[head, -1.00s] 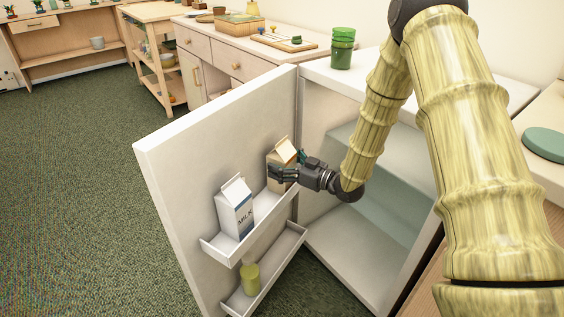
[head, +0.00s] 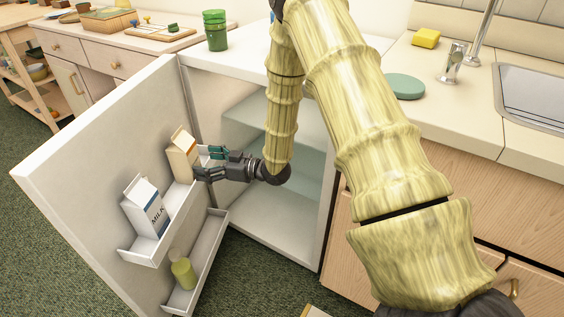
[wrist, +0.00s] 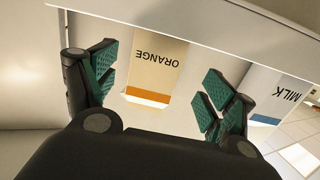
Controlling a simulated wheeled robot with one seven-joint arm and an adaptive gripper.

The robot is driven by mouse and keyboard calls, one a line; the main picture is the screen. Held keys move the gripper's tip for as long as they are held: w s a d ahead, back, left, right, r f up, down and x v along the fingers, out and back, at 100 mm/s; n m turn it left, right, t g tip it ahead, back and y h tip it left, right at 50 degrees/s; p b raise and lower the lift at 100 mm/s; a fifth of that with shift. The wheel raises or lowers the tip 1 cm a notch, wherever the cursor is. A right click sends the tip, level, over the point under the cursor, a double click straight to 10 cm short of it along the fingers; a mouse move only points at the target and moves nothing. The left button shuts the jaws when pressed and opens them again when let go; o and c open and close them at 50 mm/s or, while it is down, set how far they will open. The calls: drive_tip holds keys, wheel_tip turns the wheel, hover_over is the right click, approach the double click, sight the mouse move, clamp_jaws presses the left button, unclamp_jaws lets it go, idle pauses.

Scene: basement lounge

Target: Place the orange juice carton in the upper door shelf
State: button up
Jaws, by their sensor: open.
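The orange juice carton (head: 182,157) is a tan gable-top box standing in the upper door shelf (head: 136,256) of the open fridge door, at the end nearer the hinge. In the wrist view the carton (wrist: 154,68) shows its ORANGE label and orange band upside down. My gripper (head: 206,163) is open, its fingers pointing at the carton and spread beside it. In the wrist view my gripper (wrist: 160,82) has visible gaps between both green-padded fingers and the carton. The white milk carton (head: 146,205) stands in the same shelf, left of it.
A yellow-green cup or can (head: 183,273) stands in the lower door shelf (head: 213,246). The fridge door (head: 90,165) stands wide open. A counter with a sink (head: 540,93) lies to the right.

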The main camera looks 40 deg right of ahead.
drive_tip(key=s+a+f+m+g+h, duration=0.1)
drive_tip(key=s+f+m+g+h, duration=0.2)
drive_tip(key=s+f, duration=0.7)
drive_tip(key=s+a+f+m+g+h, duration=0.2)
drive_tip(key=s+f+h, duration=0.2)
drive_tip(key=s+f, duration=0.55)
drive_tip(key=s+f+m+g+h, duration=0.1)
drive_tip(key=s+f+g, duration=0.3)
drive_tip(key=s, duration=0.9)
drive_tip(key=s+d+f+m+g+h, duration=0.1)
drive_tip(key=s+f, duration=0.5)
drive_tip(key=s, duration=0.7)
drive_tip(key=m+g+h, duration=0.1)
drive_tip(key=g+h, duration=0.1)
drive_tip(key=g, duration=0.1)
drive_tip(key=shift+s+f, duration=0.35)
drive_tip(key=shift+s, duration=0.05)
